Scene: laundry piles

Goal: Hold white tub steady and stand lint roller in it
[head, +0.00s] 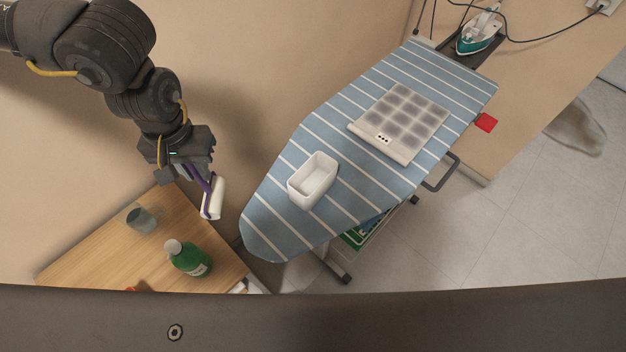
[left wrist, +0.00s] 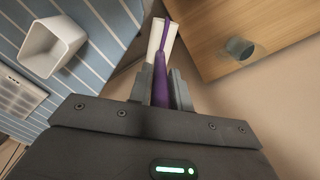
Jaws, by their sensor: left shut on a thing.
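The white tub (head: 313,181) stands on the striped ironing board, with its open top facing up and looking empty. It also shows in the left wrist view (left wrist: 52,50). The lint roller (head: 213,198) has a white head and a purple handle. My left gripper (head: 188,172) is shut on the purple handle, and the roller hangs in the air left of the tub, apart from it. In the left wrist view the handle (left wrist: 160,82) sits between the two fingers. My right gripper is not in view.
The blue striped ironing board (head: 285,222) holds a grey folding board (head: 401,122). A green bottle (head: 188,259) and a grey cup (head: 141,220) stand on the wooden table (head: 88,252). An iron (head: 478,34) is at the far end. The board's near tip is clear.

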